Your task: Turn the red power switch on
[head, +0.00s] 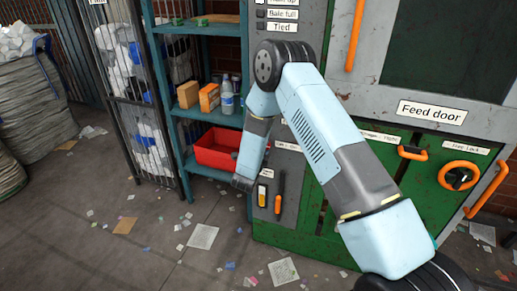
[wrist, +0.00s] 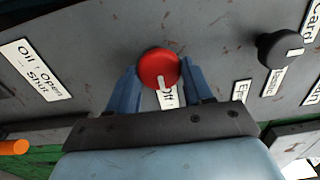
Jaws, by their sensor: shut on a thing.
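The red power switch (wrist: 159,66) is a round red knob on a grey panel, seen in the wrist view. A white mark on its face points down, towards a white label (wrist: 168,97) that seems to read "Off" and is partly covered. The two blue fingers of my gripper (wrist: 159,74) stand on either side of the knob and are shut on it. In the head view my forearm reaches down in front of the machine, and the switch and fingertips are hidden there.
A black knob (wrist: 281,48) is to the right on the same panel. An oil label (wrist: 35,70) is to the left. In the head view, shelves with a red bin (head: 217,148) stand left of the green machine, and an orange-handled lever (head: 279,184) hangs on its panel.

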